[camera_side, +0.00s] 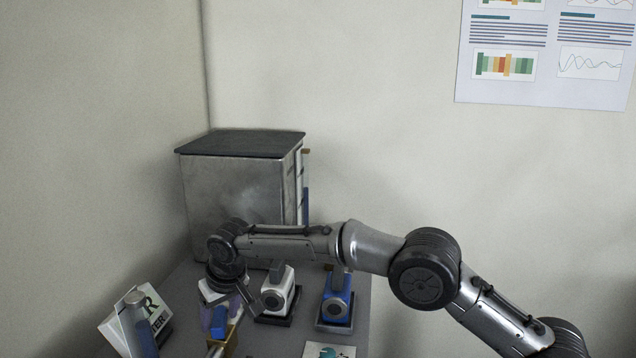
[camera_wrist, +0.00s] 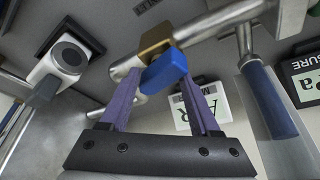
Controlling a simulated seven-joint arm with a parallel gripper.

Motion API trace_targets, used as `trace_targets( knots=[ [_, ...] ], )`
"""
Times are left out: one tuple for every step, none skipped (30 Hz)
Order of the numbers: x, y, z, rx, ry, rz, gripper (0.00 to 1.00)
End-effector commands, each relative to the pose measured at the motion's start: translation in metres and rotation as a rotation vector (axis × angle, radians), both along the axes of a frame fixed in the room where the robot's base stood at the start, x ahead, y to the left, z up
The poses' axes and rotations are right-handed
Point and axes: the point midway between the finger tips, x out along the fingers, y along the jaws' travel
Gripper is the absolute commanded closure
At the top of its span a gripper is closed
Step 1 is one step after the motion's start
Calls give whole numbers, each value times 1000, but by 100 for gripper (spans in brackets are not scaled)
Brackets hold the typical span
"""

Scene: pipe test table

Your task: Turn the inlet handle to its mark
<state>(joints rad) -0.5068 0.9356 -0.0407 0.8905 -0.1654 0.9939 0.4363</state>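A blue handle (camera_wrist: 165,70) sits on a brass valve body (camera_wrist: 156,41) on a steel pipe (camera_wrist: 215,22) in the wrist view. My gripper (camera_wrist: 160,77) has its two purple fingertips on either side of this handle, with little or no gap to it. Whether the fingers press on it cannot be told. In the side view, my gripper (camera_side: 228,308) points down at the front left of the table, with the blue handle (camera_side: 218,321) and brass body (camera_side: 233,336) beneath it, partly hidden. I cannot make out the mark, nor any label naming the inlet.
A white unit (camera_side: 277,292) and a blue unit (camera_side: 336,300) stand on dark bases to the right. A metal cabinet (camera_side: 232,185) stands behind. A lettered sign (camera_side: 155,318) and an upright tube with a blue lower part (camera_side: 138,312) are at left. A printed card (camera_side: 329,350) lies in front.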

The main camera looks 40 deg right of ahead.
Motion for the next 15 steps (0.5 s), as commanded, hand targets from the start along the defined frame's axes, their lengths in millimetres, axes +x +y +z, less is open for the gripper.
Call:
trace_targets(
  knots=[
    [0, -2, 0, 0, 1, 39, 38],
    [0, -2, 1, 1, 0, 64, 38],
    [1, -2, 1, 1, -1, 98, 38],
    [0, -2, 0, 1, 1, 123, 38],
    [1, -2, 0, 0, 1, 147, 38],
    [1, -2, 1, 1, 0, 181, 38],
    [1, -2, 0, 0, 1, 206, 38],
    [1, -3, 0, 0, 1, 230, 38],
    [1, -3, 0, 1, -1, 261, 38],
    [1, -3, 1, 1, -1, 285, 38],
    [1, -3, 0, 1, 0, 310, 38],
    [1, -3, 0, 1, 0, 343, 38],
    [1, -3, 0, 1, 0, 367, 38],
    [1, -3, 0, 0, 1, 392, 38],
    [2, -3, 0, 1, 0, 423, 38]
  ],
)
